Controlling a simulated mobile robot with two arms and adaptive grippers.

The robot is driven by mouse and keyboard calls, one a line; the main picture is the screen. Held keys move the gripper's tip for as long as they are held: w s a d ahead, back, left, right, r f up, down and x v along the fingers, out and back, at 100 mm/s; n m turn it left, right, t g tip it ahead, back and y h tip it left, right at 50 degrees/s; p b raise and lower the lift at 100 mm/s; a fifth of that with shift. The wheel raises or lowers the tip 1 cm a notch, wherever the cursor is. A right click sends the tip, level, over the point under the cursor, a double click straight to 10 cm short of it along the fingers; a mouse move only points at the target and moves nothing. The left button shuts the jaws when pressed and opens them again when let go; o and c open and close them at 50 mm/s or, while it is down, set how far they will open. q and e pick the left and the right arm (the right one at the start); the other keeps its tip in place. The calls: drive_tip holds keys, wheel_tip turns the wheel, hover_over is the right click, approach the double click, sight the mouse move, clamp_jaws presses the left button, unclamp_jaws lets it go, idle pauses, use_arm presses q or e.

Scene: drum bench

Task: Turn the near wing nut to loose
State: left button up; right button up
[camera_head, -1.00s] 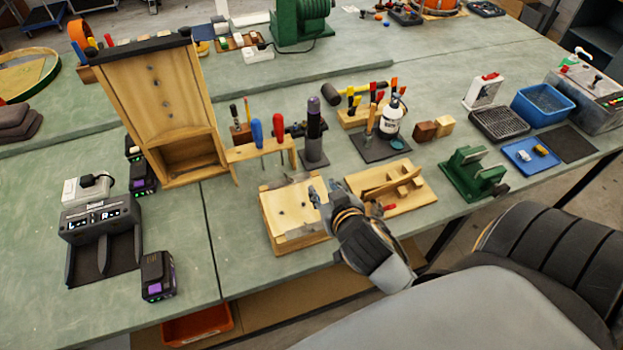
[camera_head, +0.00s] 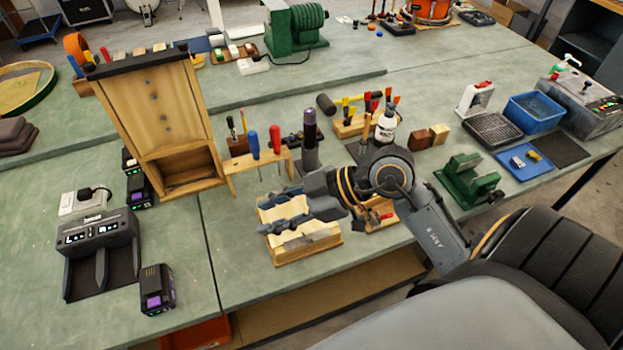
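A light wooden fixture (camera_head: 322,236) lies near the front edge of the bench, with a grey strip along its near side. My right gripper (camera_head: 270,213) is over this fixture, with its fingers pointing left. The two fingers are spread apart with pale wood showing between them, and nothing is seen held. I cannot make out the near wing nut; the fingers and hand hide much of the fixture's top. I cannot tell whether the fingers touch the fixture. My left gripper is not in view.
A tool rack (camera_head: 262,162) with screwdrivers and a dark upright cylinder (camera_head: 311,143) stand just behind the fixture. A wooden tray (camera_head: 374,222) is partly hidden under my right arm. A green vise-like block (camera_head: 468,182) stands to the right. Bench space left of the fixture is clear.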

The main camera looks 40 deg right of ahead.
drive_tip(key=s+d+f+m+g+h, duration=0.1)
drive_tip(key=d+f+m+g+h, duration=0.2)
drive_tip(key=d, duration=0.4)
drive_tip(key=m+h, duration=0.3)
drive_tip(key=h, duration=0.1)
approach(308, 238)
drive_tip(key=p+x, duration=0.1)
drive_tip(key=x, duration=0.6)
drive_tip(key=shift+f+p, duration=0.2)
drive_tip(key=shift+p, duration=0.1)
clamp_jaws()
